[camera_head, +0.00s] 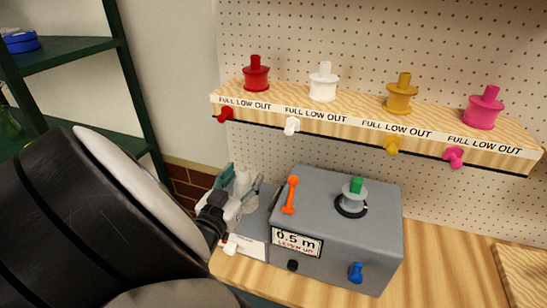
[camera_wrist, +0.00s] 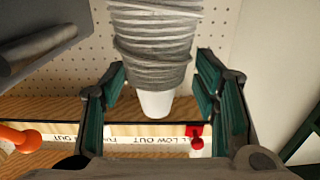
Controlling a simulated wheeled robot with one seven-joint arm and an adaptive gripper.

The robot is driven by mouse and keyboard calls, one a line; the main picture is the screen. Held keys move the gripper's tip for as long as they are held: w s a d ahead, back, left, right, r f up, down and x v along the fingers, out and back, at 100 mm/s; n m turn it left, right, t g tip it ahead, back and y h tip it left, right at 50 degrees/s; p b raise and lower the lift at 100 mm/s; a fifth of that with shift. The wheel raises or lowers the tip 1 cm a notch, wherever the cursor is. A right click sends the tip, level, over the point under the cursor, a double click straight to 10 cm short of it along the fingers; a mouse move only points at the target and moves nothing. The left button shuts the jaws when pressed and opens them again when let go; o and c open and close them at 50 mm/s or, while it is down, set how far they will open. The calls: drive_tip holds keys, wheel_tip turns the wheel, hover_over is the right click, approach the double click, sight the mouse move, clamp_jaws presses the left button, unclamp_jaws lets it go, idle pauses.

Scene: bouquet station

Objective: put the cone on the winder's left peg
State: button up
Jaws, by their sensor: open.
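The cone (camera_wrist: 152,50), wound with grey yarn and with a bare white end, lies between my gripper's fingers (camera_wrist: 160,95) in the wrist view. My gripper is open, with a small gap to the cone at the left finger; contact at the right finger is unclear. In the head view my gripper (camera_head: 240,190) is just left of the winder, around the small pale cone (camera_head: 243,183). The winder (camera_head: 330,210) is a grey box with an orange lever, a 0.5 m display, a blue knob and a green-tipped peg with a disc. The left peg cannot be made out.
A shelf (camera_head: 300,108) above the winder carries red, white, yellow and pink spools, with coloured knobs along its front. A pegboard (camera_head: 440,35) stands behind. A green rack (camera_head: 75,55) is at the left.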

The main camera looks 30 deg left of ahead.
drive_tip(key=shift+r, duration=0.1)
drive_tip(key=s+d+p, duration=0.1)
drive_tip(key=s+p, duration=0.7)
drive_tip(key=s, duration=0.4)
drive_tip(key=shift+d, duration=0.2)
drive_tip(key=shift+w, duration=0.1)
